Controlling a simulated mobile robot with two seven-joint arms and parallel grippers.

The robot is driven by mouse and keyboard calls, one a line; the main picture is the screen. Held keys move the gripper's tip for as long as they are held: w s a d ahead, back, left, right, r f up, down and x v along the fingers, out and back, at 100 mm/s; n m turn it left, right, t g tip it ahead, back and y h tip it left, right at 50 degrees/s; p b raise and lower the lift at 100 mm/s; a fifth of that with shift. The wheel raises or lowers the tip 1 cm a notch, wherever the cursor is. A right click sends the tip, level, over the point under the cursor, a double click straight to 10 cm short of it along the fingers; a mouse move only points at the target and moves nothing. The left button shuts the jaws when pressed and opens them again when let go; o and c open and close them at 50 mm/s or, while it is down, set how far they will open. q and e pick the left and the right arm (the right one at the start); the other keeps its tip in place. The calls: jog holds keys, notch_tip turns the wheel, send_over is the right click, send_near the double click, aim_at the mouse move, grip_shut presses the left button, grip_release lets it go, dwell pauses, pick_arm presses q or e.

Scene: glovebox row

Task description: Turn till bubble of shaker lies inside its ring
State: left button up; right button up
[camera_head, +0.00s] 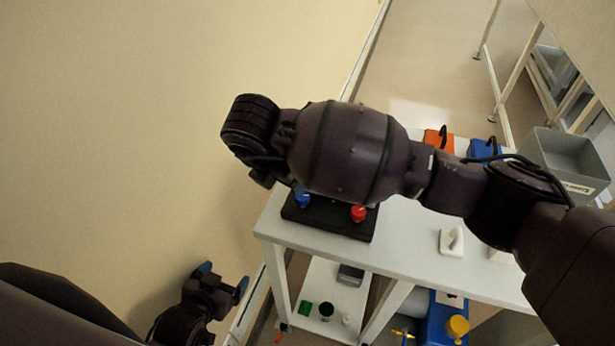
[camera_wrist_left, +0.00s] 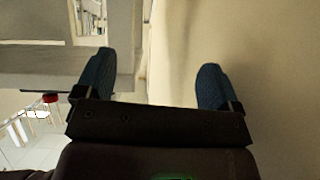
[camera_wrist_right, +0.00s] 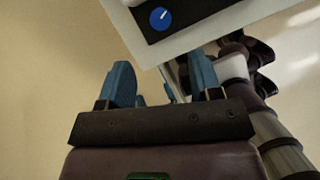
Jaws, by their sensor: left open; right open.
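A flat black device (camera_head: 330,222), which looks like the shaker, sits on the white table near its left end. It has a blue knob (camera_head: 303,199) at its left and a red knob (camera_head: 358,213) at its right. The blue knob, with a white mark, also shows in the right wrist view (camera_wrist_right: 160,18). My right arm covers the device's far part; I see no bubble or ring. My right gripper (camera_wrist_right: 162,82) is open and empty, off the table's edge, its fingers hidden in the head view. My left gripper (camera_head: 223,277) is open and empty, low beside the table.
An orange box (camera_head: 438,139), a blue box (camera_head: 485,150) and a grey bin (camera_head: 566,163) stand beyond my right arm. A small white fixture (camera_head: 452,241) is on the table (camera_head: 410,255). Small items are on the lower shelf (camera_head: 318,277). A beige wall (camera_head: 120,130) is at left.

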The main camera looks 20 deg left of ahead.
aim_at(303, 197)
pick_arm(q)
jog(key=shift+s+r+p, duration=0.25)
jog(key=shift+s+p, duration=0.15)
jog(key=shift+s, duration=0.05)
pick_arm(e)
jog(key=x, duration=1)
jog(key=shift+f, duration=0.25)
jog(key=c, duration=0.9)
pick_arm(q)
jog(key=shift+f, duration=0.15)
pick_arm(e)
jog(key=shift+c, duration=0.2)
pick_arm(q)
jog(key=shift+f, duration=0.1)
